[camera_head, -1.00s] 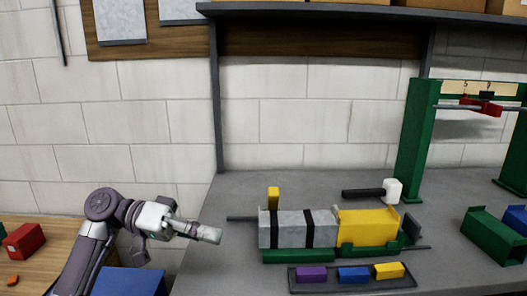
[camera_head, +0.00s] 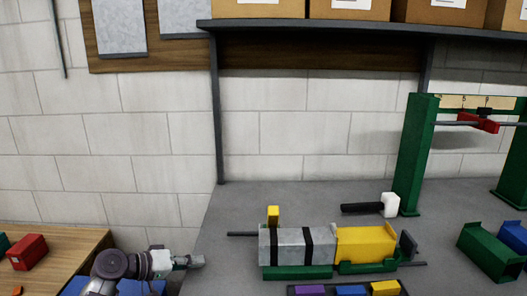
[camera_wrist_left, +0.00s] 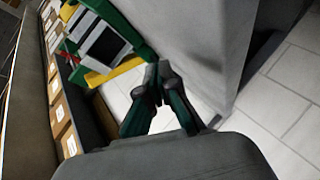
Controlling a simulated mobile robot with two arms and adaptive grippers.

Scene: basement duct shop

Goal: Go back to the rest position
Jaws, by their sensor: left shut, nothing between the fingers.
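My left gripper (camera_head: 190,262) is low in the head view, left of the bench, with its fingers pointing right. It is shut and empty, apart from the things on the bench. In the left wrist view its two dark fingers (camera_wrist_left: 160,80) meet at the tips. My right gripper is in neither view.
A grey duct (camera_head: 283,247) with black bands and a yellow duct (camera_head: 366,246) lie in line on green supports on the grey bench (camera_head: 235,205). A white-headed mallet (camera_head: 390,204) lies behind. A tray below holds purple (camera_head: 309,291), blue and yellow blocks. A green frame (camera_head: 414,155) stands right.

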